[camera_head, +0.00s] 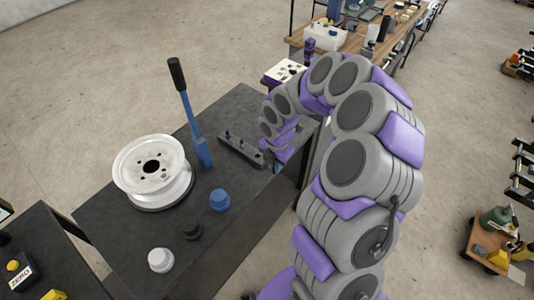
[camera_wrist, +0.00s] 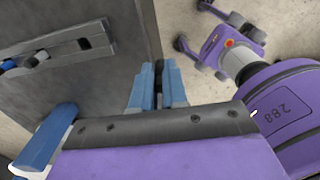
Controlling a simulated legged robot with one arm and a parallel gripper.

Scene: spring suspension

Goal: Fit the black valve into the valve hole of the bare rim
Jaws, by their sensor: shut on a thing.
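The bare rim (camera_head: 128,172) is a white wheel on a round base, lying face up at the left of the dark table in the head view. Its valve hole is too small to make out. My gripper (camera_wrist: 160,72) shows in the wrist view with its two blue fingers close together. A dark piece, the black valve (camera_wrist: 170,78), shows between the fingertips; most of it is hidden. In the head view my gripper is beyond the table's right part, near the dark grey holder (camera_head: 240,150), apart from the rim. The holder also shows in the wrist view (camera_wrist: 60,50).
A blue lever (camera_head: 190,115) with a black grip stands between rim and holder. A blue cap (camera_head: 220,200), a black cap (camera_head: 193,230) and a white cap (camera_head: 161,260) stand along the front. The table's edge (camera_wrist: 152,35) is close to my gripper.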

